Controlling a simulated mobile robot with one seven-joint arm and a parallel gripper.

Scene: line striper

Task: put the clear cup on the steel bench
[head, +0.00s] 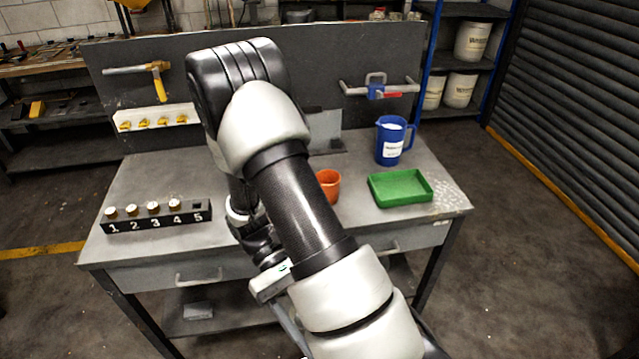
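The steel bench (140,183) stands ahead, with a grey top, a dark back panel and drawers along its front. I cannot make out a clear cup anywhere in the head view; my arm covers the middle of the bench and may hide it. My arm rises from the lower right, bends at the top and comes down to the bench's front edge. My gripper (271,286) is low in front of the drawers, partly behind my arm. Its fingertips do not show clearly, so I cannot tell whether it is open or holds anything.
A numbered black rack (157,218) stands at the bench's front left. An orange cup (329,185), a green tray (400,188) and a blue jug (391,140) are on the right. A hammer (158,85) and blue padlock (376,86) are on the back panel. The bench's left top has free room.

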